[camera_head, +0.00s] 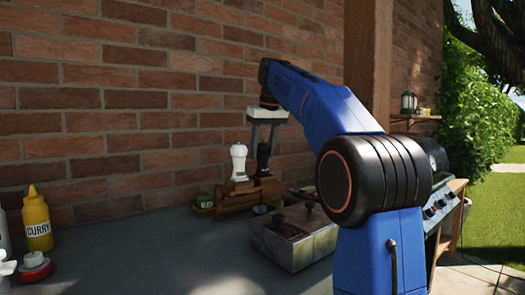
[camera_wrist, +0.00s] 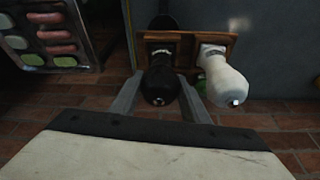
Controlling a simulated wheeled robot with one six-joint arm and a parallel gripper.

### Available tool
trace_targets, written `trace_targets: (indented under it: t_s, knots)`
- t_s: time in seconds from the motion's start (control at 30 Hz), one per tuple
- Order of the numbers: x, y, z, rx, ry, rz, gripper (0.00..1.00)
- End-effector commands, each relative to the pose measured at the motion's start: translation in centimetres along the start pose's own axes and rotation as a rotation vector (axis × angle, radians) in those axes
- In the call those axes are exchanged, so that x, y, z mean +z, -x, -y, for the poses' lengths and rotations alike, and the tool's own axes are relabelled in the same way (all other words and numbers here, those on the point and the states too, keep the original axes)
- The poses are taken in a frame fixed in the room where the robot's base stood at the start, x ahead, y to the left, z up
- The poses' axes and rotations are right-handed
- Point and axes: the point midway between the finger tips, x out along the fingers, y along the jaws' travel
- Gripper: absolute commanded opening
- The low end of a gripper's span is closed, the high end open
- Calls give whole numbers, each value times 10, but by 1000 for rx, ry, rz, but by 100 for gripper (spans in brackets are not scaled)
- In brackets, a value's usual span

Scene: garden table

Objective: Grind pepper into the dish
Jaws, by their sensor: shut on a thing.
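The black mill (camera_head: 263,157), likely the pepper mill, stands upright in a small wooden rack (camera_head: 236,202). It also shows from above in the wrist view (camera_wrist: 160,86). My gripper (camera_head: 264,150) points down from above and is shut on the black mill, with one finger on each side. In the wrist view my gripper (camera_wrist: 160,80) shows both fingers against its dark body. A white mill (camera_head: 238,162) stands beside it on the left in the same rack; it is at the right in the wrist view (camera_wrist: 224,82). I cannot clearly make out the dish.
A grey metal box (camera_head: 300,246) with dark items on top stands right in front of the rack. A green-labelled pot (camera_head: 204,204) is left of it. A yellow curry bottle (camera_head: 37,222) stands far left. The table middle is clear. A brick wall (camera_head: 130,110) rises behind.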

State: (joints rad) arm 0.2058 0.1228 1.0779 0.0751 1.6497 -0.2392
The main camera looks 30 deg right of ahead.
Motion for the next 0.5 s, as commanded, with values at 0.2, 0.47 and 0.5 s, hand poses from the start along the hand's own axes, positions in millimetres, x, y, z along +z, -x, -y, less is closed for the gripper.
trace_targets:
  t_s: [0.2,0.47,0.5]
  knots:
    - [0,0,0,-25,80,0,15]
    - [0,0,0,-21,70,0,15]
    - [0,0,0,-16,54,1,15]
